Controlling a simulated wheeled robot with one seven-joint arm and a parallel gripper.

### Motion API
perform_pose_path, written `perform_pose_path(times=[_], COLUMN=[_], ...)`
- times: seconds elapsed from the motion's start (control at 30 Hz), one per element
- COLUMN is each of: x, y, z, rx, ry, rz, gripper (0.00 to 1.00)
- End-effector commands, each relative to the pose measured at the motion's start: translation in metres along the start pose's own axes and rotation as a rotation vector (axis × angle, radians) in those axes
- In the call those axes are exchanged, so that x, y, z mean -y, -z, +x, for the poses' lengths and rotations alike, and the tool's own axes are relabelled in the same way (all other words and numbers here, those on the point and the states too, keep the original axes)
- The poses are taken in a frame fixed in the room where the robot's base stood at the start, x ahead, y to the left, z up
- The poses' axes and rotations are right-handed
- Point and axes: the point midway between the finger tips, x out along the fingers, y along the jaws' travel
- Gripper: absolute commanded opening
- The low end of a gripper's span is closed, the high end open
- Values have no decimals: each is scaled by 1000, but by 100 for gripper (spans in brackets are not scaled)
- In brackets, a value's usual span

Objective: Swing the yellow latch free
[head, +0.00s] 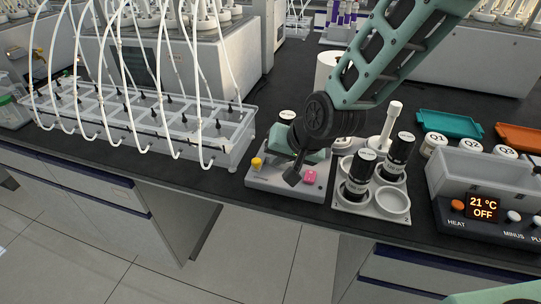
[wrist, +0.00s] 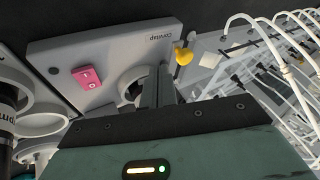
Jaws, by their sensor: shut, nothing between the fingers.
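The yellow latch (head: 257,162) is a small knob at the left end of a grey device base (head: 262,182) on the black bench. In the wrist view the yellow latch (wrist: 183,56) shows beside the device's edge, just to the right of my fingers. My gripper (head: 292,179) is shut and empty, pointing down over the device base, right of the latch. In the wrist view my gripper (wrist: 158,82) appears near the latch; whether it touches is unclear. A pink block (head: 310,176) with small marks sits on the base to the right; it also shows in the wrist view (wrist: 87,77).
The bench's front edge lies just before the device.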

Motion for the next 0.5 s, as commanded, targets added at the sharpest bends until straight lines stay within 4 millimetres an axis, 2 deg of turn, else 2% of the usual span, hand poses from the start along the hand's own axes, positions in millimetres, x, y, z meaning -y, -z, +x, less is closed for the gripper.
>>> perform_pose_path(times=[0.2, 0.5], x=[14, 16], y=[-1, -1], z=[9, 11], rx=[0, 0], ry=[0, 0], rz=[0, 2], gripper=[0, 0])
